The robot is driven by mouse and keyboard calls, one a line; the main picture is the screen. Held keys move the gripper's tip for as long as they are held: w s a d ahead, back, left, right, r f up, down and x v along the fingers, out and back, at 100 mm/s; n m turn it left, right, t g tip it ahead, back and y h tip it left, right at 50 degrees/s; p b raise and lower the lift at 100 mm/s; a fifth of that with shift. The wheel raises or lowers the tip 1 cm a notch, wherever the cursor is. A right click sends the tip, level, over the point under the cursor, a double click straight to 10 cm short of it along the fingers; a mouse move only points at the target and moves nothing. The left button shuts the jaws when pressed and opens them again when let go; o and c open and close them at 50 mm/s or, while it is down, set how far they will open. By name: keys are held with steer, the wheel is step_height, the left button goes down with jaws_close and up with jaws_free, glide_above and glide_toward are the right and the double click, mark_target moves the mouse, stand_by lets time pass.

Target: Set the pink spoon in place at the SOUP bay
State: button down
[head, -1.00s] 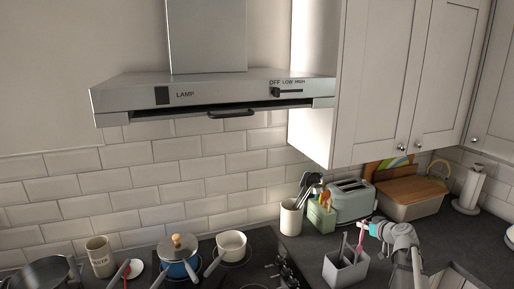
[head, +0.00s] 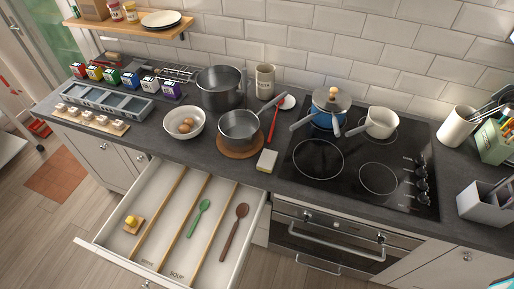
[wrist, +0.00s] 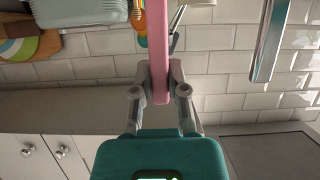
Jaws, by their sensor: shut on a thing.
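The pink spoon (wrist: 159,50) shows in the wrist view as a long pink handle. My gripper (wrist: 160,88) is shut on it; the bowl of the spoon is out of the picture. In the head view an open white drawer (head: 107,222) has wooden dividers making long bays. The SOUP label (head: 177,275) is at the front of the third bay from the left, where a green spoon (head: 199,217) lies. A brown spoon (head: 236,228) lies in the bay to its right. The second bay, with a small label hard to read, looks empty. The spoon's bowl is hidden.
Above the drawer stand a saucepan (head: 240,127), a bowl of eggs (head: 184,122) and a sponge (head: 266,160). The hob (head: 340,165) is to the right. A grey caddy (head: 482,208) stands at far right.

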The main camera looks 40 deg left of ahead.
steer(key=shift+r+p, duration=1.6)
steer(key=shift+r, duration=0.4)
